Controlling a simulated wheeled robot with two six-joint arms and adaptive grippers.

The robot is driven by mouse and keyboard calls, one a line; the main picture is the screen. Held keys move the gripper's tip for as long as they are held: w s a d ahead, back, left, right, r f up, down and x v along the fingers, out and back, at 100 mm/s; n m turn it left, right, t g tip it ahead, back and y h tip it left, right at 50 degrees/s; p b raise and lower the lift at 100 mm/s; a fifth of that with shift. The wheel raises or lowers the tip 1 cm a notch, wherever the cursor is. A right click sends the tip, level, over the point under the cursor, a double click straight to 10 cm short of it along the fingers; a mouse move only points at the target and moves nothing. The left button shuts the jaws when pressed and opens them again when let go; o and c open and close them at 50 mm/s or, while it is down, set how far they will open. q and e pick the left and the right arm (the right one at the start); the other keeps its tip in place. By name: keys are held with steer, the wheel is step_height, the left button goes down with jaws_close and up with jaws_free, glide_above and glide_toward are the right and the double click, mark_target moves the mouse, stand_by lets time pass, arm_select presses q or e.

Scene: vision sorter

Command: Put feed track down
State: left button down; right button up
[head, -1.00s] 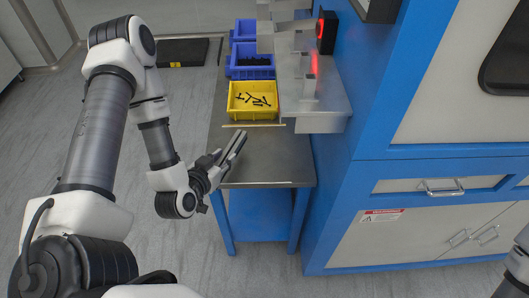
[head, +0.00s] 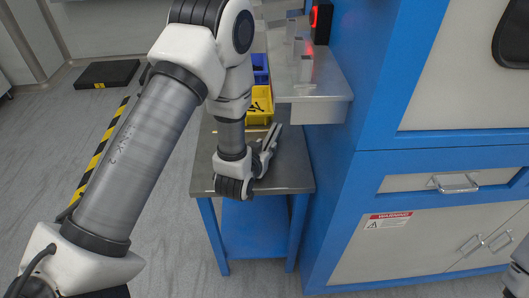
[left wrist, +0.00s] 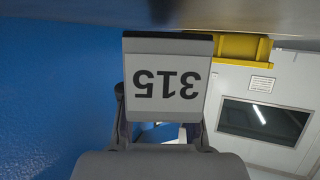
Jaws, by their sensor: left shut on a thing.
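My left gripper (head: 264,155) is shut on the feed track (head: 271,138), a slim light-grey piece, over the middle of the grey metal table (head: 292,172). In the left wrist view, the feed track (left wrist: 167,117) shows as a pale plate with a dark edge and the number 315 upside down, held between the fingers. It is close to the table surface (left wrist: 60,12); I cannot tell whether it touches. My left forearm hides part of the table. My right gripper is out of view.
A yellow bin (head: 259,101) with dark parts stands behind the gripper, with a blue bin (head: 261,76) beyond. A grey metal ledge (head: 320,112) of the blue machine (head: 345,185) borders the table on the right. The table's front part is bare.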

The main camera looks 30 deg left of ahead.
arm_select(q)
steer(key=shift+f, duration=0.75)
steer(key=shift+f, duration=0.15)
steer(key=c, duration=0.8)
jaws_free()
steer(key=shift+c, duration=0.2)
